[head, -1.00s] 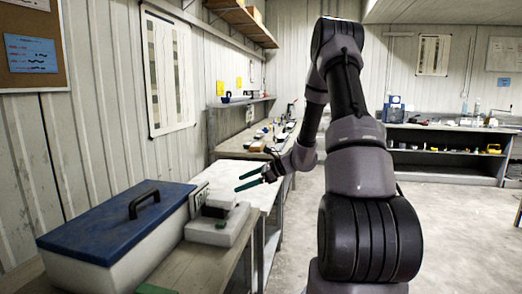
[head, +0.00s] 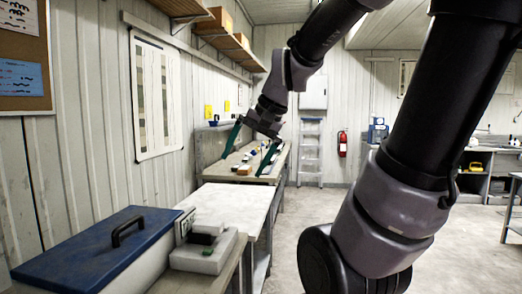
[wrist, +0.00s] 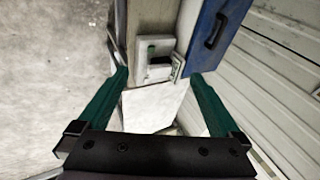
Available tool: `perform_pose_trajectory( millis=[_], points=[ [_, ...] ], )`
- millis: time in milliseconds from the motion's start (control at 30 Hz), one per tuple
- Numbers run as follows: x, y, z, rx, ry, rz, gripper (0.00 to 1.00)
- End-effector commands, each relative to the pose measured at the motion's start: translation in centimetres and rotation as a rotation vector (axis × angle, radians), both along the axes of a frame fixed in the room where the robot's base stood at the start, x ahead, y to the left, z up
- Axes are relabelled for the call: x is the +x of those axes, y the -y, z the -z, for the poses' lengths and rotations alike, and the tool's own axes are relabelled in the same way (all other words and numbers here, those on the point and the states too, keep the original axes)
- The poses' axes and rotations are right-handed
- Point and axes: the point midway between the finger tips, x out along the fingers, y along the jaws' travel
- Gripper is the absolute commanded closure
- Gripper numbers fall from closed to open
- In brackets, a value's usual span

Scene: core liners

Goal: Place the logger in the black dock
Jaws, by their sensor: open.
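A pale block-like tray (head: 205,258) sits on the near bench beside the blue-lidded box. On it are a small black piece (head: 203,239), perhaps the dock, and a white block (head: 209,228) just above it. A small green mark (head: 207,252) shows at the tray's front. I cannot tell which piece is the logger. The wrist view also shows the tray (wrist: 144,78) and the black piece (wrist: 158,72), lying between my fingers in the picture but well beyond them. My gripper (head: 244,164) is open and empty, with green fingers pointing down, high above the benches.
A white box with a blue lid (head: 105,250) and black handle stands left of the tray. A white-topped table (head: 235,198) lies behind it. A farther bench (head: 245,165) holds several small items along the wall.

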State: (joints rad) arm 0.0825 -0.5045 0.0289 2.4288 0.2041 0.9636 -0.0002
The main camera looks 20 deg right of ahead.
Motion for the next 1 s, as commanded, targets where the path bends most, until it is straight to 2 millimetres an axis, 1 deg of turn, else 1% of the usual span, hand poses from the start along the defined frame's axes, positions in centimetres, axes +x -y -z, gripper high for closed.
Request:
perform_pose_trajectory(
  millis=[33, 100, 200, 300, 433, 1000],
  points=[
    [-1.3, 0.3, -0.7, -0.045, 0.050, -0.029, 0.00],
    [-2.5, 0.8, -1.4, -0.103, 0.103, -0.060, 0.00],
    [-3.8, 1.5, -2.1, -0.164, 0.161, -0.091, 0.00],
    [-4.5, 1.9, -2.4, -0.200, 0.194, -0.107, 0.00],
    [-4.8, 2.1, -2.6, -0.217, 0.209, -0.115, 0.00],
    [-4.8, 2.1, -2.6, -0.216, 0.207, -0.114, 0.00]
  ],
)
